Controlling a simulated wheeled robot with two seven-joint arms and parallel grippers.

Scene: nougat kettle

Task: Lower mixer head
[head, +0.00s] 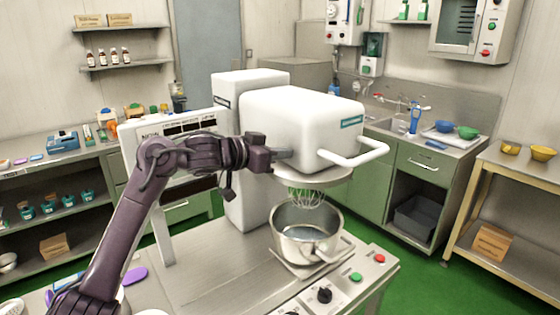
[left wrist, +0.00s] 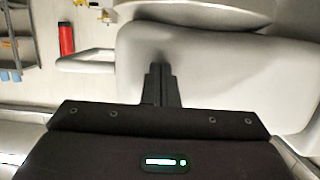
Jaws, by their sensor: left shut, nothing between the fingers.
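The white mixer head (head: 300,118) is raised above the steel bowl (head: 306,232) in the head view. It has a white bar handle (head: 360,151) at its front right. A wire whisk (head: 312,194) hangs under it, near the bowl's mouth. My left gripper (head: 284,154) is shut and empty at the left side of the mixer head. In the left wrist view its fingers (left wrist: 161,88) are together against or very close to the white casing (left wrist: 215,75); I cannot tell if they touch. My right gripper does not show.
The mixer stands on a steel table with a black knob (head: 324,295), a green button (head: 355,277) and a red button (head: 379,258) at its front edge. A white board (head: 178,128) stands left, behind my left arm. Green floor is open at the right.

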